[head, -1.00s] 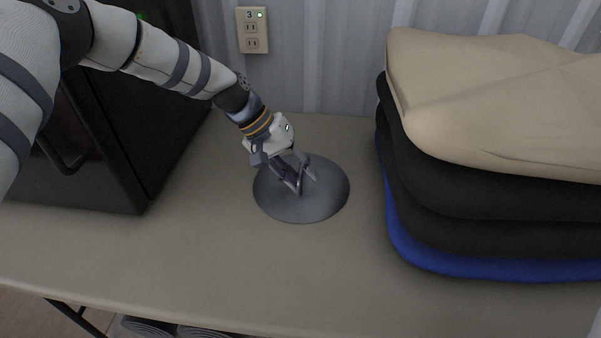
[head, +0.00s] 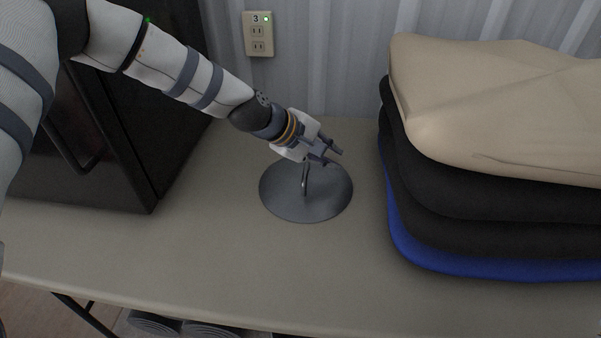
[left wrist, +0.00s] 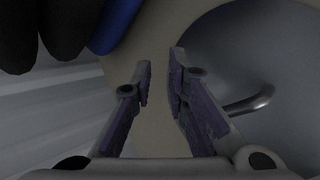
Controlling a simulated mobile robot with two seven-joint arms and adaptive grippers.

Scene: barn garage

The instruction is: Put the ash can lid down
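The ash can lid (head: 290,203) is a round dark grey disc lying flat on the table, with a thin upright metal handle (head: 306,178) in its middle. My left gripper (head: 332,156) is above and behind the lid's far part, clear of the handle. In the left wrist view the lid (left wrist: 225,60) fills the right side, and its handle (left wrist: 255,102) is outside the fingers. The fingers (left wrist: 161,68) are apart with nothing between them but bare table behind. My right gripper is not in view.
A stack of folded cushions or cloths (head: 490,120), beige, black and blue, stands on the table to the right. A black cabinet (head: 130,120) stands to the left. A corrugated wall with an outlet (head: 258,34) is behind. The table front (head: 230,270) is clear.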

